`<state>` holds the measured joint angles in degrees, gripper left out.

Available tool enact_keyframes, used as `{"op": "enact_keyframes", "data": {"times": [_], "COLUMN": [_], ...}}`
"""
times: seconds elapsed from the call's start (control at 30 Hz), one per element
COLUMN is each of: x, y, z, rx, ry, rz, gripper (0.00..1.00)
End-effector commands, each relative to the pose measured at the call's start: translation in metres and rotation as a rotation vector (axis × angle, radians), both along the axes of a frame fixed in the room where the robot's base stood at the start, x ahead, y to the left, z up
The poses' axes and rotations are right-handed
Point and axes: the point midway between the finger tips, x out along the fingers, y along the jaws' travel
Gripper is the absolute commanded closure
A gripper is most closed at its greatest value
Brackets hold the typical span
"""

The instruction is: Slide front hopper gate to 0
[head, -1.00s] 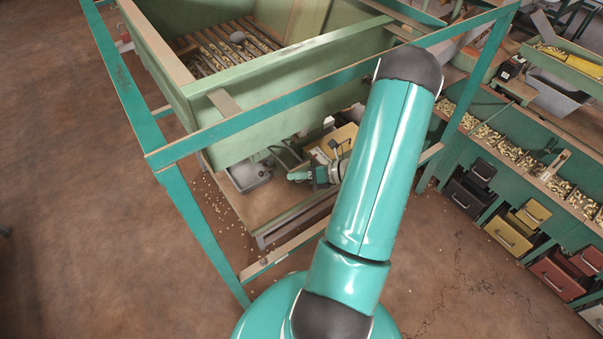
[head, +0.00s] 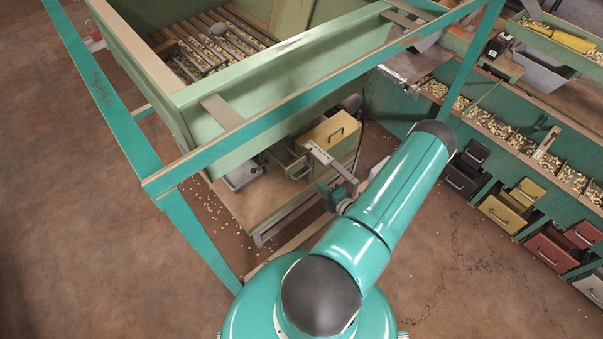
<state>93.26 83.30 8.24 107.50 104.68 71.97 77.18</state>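The front hopper (head: 225,103) is a large pale-green box with a slatted grate on top, inside a teal frame. Beneath it is a yellow box-like part (head: 327,131) with a dark handle. A pale marked strip (head: 319,152) with a metal bar sits in front of the yellow part; I cannot tell for sure whether it belongs to the gate, and no gate reading is legible. My gripper (head: 326,190) is low beside the hopper, just below the strip and apparently apart from it. Its fingers are small and partly hidden, so their opening cannot be told.
A grey metal tray (head: 243,174) stands on the wooden shelf (head: 262,205) under the hopper. Teal frame posts (head: 192,229) and rails surround it. A bench with nut bins (head: 502,130) and coloured drawers (head: 500,213) stands at right. Open floor lies left and at lower right.

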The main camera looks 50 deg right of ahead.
Motion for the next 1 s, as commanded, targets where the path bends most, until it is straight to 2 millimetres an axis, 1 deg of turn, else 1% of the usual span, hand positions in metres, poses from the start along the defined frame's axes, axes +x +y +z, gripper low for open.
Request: {"op": "enact_keyframes", "data": {"times": [0.03,0.3,0.5,0.6,0.7,0.93,1.0], "x": [0.010,0.061,0.093,0.102,0.106,0.106,0.106], "y": [-0.002,-0.013,-0.020,-0.023,-0.024,-0.024,-0.024], "z": [-0.002,-0.013,-0.020,-0.022,-0.023,-0.023,-0.022], "rx": [-0.001,-0.004,-0.003,-0.002,-0.001,-0.001,-0.003], "ry": [-0.001,-0.001,0.000,0.001,0.000,0.000,0.000], "rz": [0.003,0.004,0.005,0.003,0.002,0.002,0.003], "gripper": [0.76,0.76,0.76,0.76,0.76,0.76,0.89]}}
